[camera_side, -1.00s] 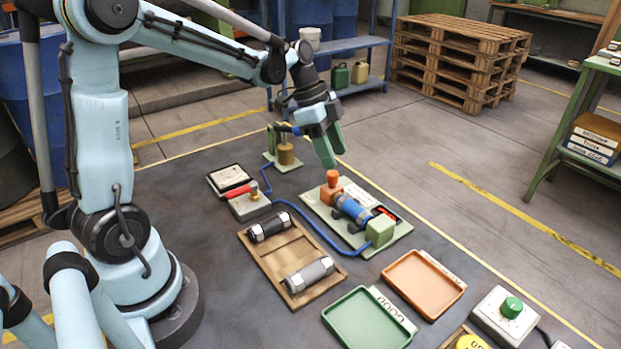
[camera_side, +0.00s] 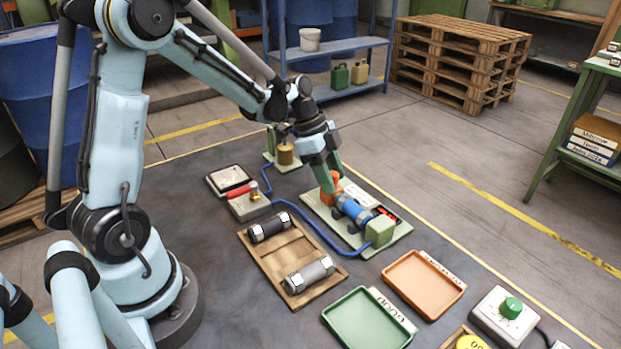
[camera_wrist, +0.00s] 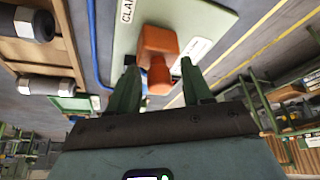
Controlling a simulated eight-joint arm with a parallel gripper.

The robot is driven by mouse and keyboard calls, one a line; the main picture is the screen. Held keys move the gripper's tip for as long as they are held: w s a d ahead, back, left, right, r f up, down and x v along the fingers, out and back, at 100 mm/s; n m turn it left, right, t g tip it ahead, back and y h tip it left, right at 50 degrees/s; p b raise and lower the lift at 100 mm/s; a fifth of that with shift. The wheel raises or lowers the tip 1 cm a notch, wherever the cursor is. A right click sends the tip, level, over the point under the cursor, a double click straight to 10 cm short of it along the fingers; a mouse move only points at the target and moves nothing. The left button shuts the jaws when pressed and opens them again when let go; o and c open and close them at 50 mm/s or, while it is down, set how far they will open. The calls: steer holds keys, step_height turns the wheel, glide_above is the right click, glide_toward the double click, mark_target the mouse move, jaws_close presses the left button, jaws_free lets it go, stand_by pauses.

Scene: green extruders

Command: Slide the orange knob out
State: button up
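The orange knob (camera_wrist: 159,76) sticks out from an orange block (camera_wrist: 155,42) on the pale green fixture plate (camera_side: 345,245). A blue cylinder (camera_side: 353,210) lies on the fixture beside the block.
A green tray (camera_side: 366,322) and an orange tray (camera_side: 424,284) lie in front. A blue hose (camera_side: 305,221) runs across the mat. A small grey box with a red handle (camera_side: 246,203) stands left of the fixture.

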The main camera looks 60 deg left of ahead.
steer(key=shift+f, duration=0.4)
steer(key=shift+c, duration=1.3)
steer(key=shift+a, duration=1.75)
steer(key=shift+c, duration=0.2)
steer(key=o, duration=0.4)
steer(key=shift+d, duration=0.1)
step_height(320, 180, up, 9)
steer(key=shift+f, duration=0.15)
